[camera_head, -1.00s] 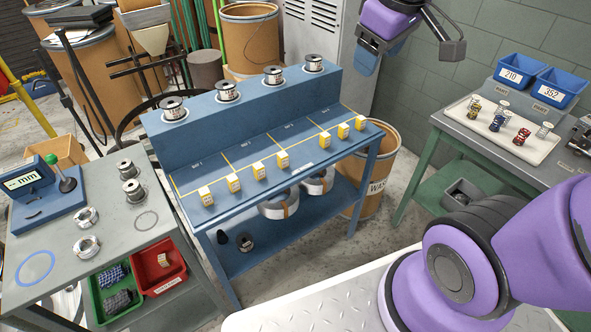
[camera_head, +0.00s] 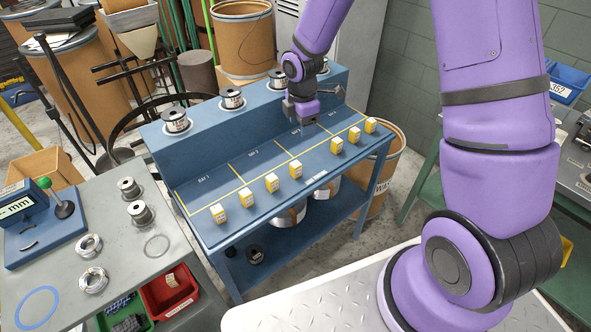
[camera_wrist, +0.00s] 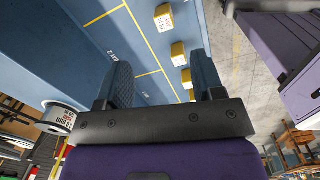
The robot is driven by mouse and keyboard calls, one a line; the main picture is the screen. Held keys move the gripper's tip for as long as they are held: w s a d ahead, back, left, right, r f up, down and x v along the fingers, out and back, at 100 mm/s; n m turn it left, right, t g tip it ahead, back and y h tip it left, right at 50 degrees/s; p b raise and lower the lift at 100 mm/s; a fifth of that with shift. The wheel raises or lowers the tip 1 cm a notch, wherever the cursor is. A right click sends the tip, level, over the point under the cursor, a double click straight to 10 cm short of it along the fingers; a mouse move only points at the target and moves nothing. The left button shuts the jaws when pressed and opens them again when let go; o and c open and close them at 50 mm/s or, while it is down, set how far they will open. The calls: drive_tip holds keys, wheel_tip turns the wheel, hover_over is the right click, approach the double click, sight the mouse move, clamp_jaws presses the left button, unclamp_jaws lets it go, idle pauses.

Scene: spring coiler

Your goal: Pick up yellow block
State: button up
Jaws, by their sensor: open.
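Several small yellow blocks with white labelled faces stand in a row along the front of the blue bench (camera_head: 215,178), from a near-left block (camera_head: 218,213) through a middle block (camera_head: 295,169) to a far-right block (camera_head: 371,125). My gripper (camera_head: 306,121) is over the bench's right half, behind the row, near its bay markings. In the wrist view the open, empty jaws (camera_wrist: 163,76) point down toward the bench top, and yellow blocks (camera_wrist: 178,54) show beyond and between the fingers. The nearest blocks are partly hidden by the right finger.
Wire spools (camera_head: 176,120) stand on the bench's raised back ledge, close to my arm. A grey side table (camera_head: 110,250) holds spools and a gauge. A red bin (camera_head: 168,295) below it holds another yellow-white block. A waste drum (camera_head: 385,165) stands at the bench's right end.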

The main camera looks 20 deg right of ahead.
drive_tip(key=n, duration=0.2)
hover_over(296, 164)
drive_tip(key=shift+g, duration=0.3)
drive_tip(key=f, duration=0.6)
drive_tip(key=shift+w+d+f, duration=0.15)
drive_tip(key=shift+d+f, duration=0.05)
wheel_tip(296, 164, down, 6)
drive_tip(key=shift+r, duration=0.25)
drive_tip(key=f, duration=0.4)
drive_tip(key=shift+a, duration=0.25)
drive_tip(key=shift+f, duration=0.6)
drive_tip(key=shift+c, duration=0.4)
drive_tip(key=c, duration=0.9)
